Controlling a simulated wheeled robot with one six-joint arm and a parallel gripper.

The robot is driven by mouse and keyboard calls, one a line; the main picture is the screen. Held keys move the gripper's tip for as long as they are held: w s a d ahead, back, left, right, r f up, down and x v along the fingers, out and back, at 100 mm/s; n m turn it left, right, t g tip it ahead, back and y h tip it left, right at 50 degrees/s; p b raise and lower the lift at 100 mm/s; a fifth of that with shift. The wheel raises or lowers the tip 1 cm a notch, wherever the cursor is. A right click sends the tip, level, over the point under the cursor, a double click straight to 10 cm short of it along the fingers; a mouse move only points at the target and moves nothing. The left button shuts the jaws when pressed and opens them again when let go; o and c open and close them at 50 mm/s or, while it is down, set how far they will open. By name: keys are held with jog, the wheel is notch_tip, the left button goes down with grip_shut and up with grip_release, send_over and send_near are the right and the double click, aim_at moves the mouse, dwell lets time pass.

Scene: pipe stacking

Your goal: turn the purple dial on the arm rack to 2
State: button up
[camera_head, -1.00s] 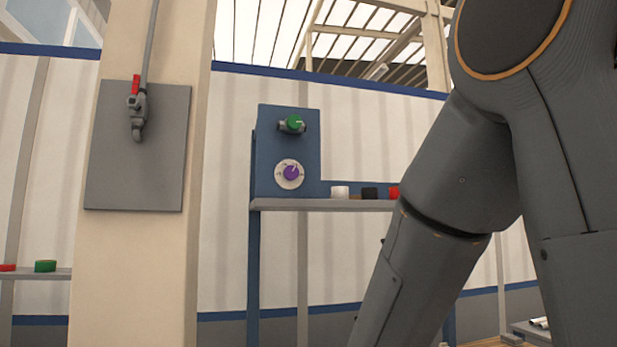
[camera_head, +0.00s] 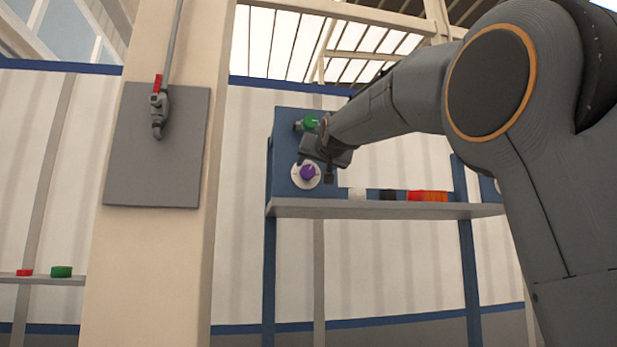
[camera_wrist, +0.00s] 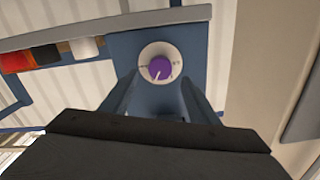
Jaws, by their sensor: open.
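The purple dial (camera_head: 308,172) sits on a white round plate on the blue panel of the rack (camera_head: 285,128). In the wrist view the purple dial (camera_wrist: 160,68) shows beyond my fingers, with a pale pointer line toward the lower part of the picture. The marks on its plate (camera_wrist: 146,52) are too small to read surely. My gripper (camera_wrist: 158,98) is open, its two fingers apart and empty, with the dial ahead between them. In the head view my gripper (camera_head: 328,162) is in front of the panel, just right of the dial. I see no contact with the dial.
A green-handled valve (camera_head: 309,123) is above the dial, close to my wrist. The rack's shelf (camera_head: 380,208) carries white, black, red and orange pieces (camera_head: 427,196). A pillar with a grey board (camera_head: 155,180) and red-handled valve (camera_head: 158,108) stands left.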

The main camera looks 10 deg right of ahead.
aim_at(308, 171)
jog(key=shift+w+r+p, duration=0.1)
jog(key=shift+w+p, duration=1.45)
jog(key=shift+w, duration=2.25)
jog(key=c, duration=1)
jog(key=shift+c, duration=0.2)
jog(key=shift+n, duration=0.4)
jog(key=n, duration=0.5)
jog(key=shift+n+b, duration=0.3)
jog(key=n, duration=0.5)
jog(key=shift+n, duration=0.3)
